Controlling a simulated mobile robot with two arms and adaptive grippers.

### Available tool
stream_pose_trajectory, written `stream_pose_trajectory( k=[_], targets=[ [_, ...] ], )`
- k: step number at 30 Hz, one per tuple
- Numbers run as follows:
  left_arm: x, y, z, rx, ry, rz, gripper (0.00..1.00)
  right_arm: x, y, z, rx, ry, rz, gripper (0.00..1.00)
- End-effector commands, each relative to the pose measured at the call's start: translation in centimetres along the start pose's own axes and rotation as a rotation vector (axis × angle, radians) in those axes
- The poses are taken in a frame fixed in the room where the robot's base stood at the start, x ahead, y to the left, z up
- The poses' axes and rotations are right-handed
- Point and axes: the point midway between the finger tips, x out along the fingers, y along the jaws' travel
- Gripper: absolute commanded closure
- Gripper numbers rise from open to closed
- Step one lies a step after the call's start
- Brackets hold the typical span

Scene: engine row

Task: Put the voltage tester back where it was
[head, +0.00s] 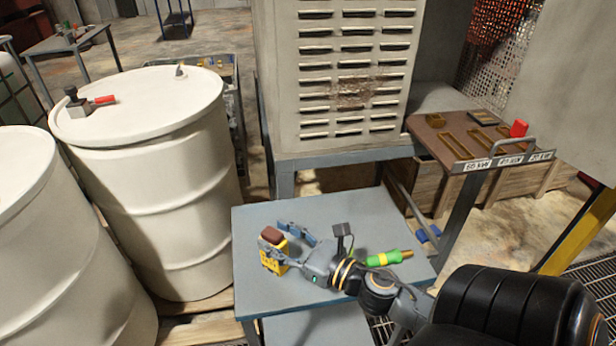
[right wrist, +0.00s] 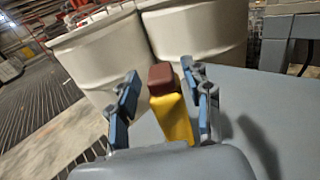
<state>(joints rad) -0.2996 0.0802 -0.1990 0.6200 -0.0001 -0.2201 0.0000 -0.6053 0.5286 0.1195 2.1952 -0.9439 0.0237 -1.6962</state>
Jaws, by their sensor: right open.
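A small yellow device with a brown top (head: 275,262), which appears to be the voltage tester, stands on the grey-blue table (head: 262,309) near its left side. It also shows in the right wrist view (right wrist: 174,117). My right gripper (head: 275,236) is open, with its blue-padded fingers on either side of the device. In the right wrist view the device shows between the two fingers, with gaps visible. Whether either finger touches it, I cannot tell. My left gripper is not in view.
A green tool with a yellow band (head: 388,258) lies on the table beside my right arm. A brown labelled board (head: 432,126) with yellow-outlined slots and a red item (head: 518,128) stands at the right. White drums (head: 150,215) stand left; a vented cabinet (head: 350,130) stands behind.

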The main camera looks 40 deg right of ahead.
Motion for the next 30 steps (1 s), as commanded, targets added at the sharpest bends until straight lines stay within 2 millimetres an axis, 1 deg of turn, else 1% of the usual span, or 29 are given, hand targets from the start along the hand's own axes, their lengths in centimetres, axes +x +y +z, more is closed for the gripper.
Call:
stream_pose_trajectory(
  k=[1, 9, 15, 18, 21, 30],
  targets=[
    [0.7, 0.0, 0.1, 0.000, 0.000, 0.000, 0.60, -1.0, 0.0, -0.5, 0.002, 0.004, -0.002, 0.50],
    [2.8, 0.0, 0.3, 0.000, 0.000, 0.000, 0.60, -6.2, -0.1, -0.5, 0.003, 0.002, -0.006, 0.50],
    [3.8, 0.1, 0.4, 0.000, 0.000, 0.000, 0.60, -9.0, -0.1, -0.3, 0.001, 0.000, -0.004, 0.50],
    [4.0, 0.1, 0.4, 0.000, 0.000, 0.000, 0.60, -9.7, 0.0, -0.2, -0.001, 0.000, -0.002, 0.50],
    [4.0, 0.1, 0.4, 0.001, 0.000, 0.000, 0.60, -10.0, 0.0, 0.0, -0.002, 0.000, -0.002, 0.50],
    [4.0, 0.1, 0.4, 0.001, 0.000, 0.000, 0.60, -10.0, 0.0, 0.0, -0.002, 0.000, -0.001, 0.50]
  ],
)
